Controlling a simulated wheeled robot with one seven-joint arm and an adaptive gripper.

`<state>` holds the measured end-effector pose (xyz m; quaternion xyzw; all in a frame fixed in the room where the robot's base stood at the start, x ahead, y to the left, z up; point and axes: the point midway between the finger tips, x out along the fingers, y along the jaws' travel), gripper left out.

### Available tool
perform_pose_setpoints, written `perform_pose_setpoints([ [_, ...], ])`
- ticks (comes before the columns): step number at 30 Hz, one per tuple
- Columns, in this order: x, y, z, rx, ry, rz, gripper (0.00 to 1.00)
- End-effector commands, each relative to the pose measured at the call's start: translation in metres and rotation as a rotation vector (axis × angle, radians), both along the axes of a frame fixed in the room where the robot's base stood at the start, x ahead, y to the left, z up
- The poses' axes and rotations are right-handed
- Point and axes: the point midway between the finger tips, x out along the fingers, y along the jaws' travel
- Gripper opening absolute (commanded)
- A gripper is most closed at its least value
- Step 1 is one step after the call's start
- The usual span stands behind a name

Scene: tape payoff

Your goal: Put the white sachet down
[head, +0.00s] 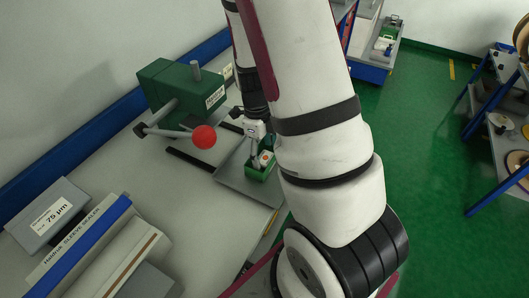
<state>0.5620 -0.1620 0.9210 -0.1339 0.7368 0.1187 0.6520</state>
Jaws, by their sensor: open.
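My gripper (258,138) is partly hidden behind my own arm, pointing down over a small green bin (268,172) on the workbench. It is open. A small white item with an orange mark (265,158) shows inside the bin, just below the fingers; it may be the white sachet, but it is too small to tell. I cannot tell whether the fingers touch it. My arm hides the right side of the bin.
The bin stands on a grey plate (232,178). A sleeve sealer (82,240) and a grey 75 µm box (50,215) lie front left. The bench between is mostly clear. Shelves (500,120) stand right.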

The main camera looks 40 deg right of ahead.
Motion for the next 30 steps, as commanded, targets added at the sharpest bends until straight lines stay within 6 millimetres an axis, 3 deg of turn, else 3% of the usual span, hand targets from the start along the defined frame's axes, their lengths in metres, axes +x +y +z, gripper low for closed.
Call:
perform_pose_setpoints([
  [12, 0.011, 0.004, 0.082, -0.002, -0.006, 0.003, 0.69],
  [22, 0.013, 0.008, 0.114, 0.006, -0.009, 0.031, 0.69],
  [26, 0.013, 0.024, 0.134, 0.044, -0.048, 0.214, 0.69],
  [30, 0.007, 0.054, 0.173, 0.085, -0.132, 0.604, 0.69],
])
